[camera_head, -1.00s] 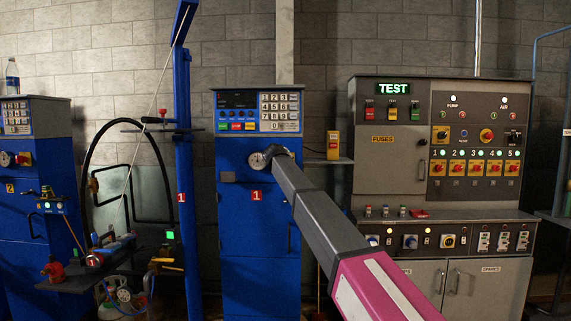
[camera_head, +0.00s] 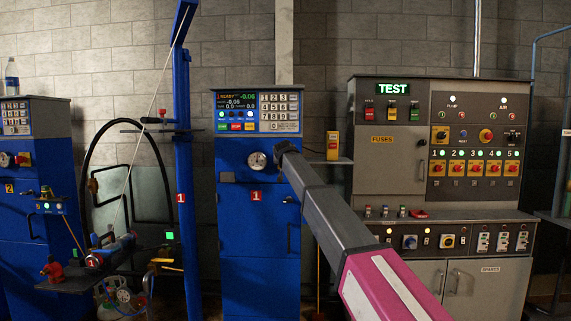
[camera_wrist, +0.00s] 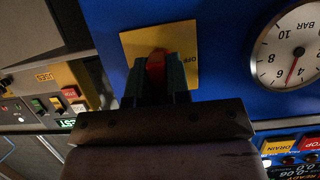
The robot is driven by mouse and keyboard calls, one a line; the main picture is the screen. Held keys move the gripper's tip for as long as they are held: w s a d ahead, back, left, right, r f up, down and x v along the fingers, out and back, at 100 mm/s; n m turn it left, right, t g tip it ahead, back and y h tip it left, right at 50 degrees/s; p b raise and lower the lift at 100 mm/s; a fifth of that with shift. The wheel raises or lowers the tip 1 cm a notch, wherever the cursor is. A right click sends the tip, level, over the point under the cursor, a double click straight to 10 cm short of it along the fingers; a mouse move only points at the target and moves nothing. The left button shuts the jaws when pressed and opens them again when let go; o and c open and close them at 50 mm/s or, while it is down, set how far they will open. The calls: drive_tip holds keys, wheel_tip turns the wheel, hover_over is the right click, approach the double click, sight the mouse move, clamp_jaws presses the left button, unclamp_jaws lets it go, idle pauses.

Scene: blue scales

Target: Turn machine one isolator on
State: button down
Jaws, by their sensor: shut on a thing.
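The machine one cabinet (camera_head: 232,200) is blue and carries a red "1" label. Its isolator is a red knob (camera_wrist: 156,56) on a yellow plate (camera_wrist: 135,42) in the wrist view, with "OFF" readable at the plate's right side. My gripper (camera_wrist: 157,70) is shut on the red knob, a dark finger on each side. In the head view my gripper (camera_head: 283,150) is at the cabinet's front, right of the gauge, and hides the isolator. The machine's display (camera_head: 238,101) is lit, with "READY" and numbers.
A round pressure gauge (camera_head: 257,161) sits beside the isolator and also shows in the wrist view (camera_wrist: 293,52). A grey test panel (camera_head: 395,140) stands to the right. A yellow box (camera_head: 332,145) is on a small shelf between them. A blue post (camera_head: 182,140) stands left.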

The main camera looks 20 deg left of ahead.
idle(0.5)
drive_tip(key=c, duration=1.1)
unclamp_jaws()
drive_tip(key=shift+s, duration=0.1)
drive_tip(key=v, duration=1)
drive_tip(key=shift+s+d+r, duration=0.15)
drive_tip(key=shift+s+d, duration=0.05)
drive_tip(key=shift+s, duration=0.1)
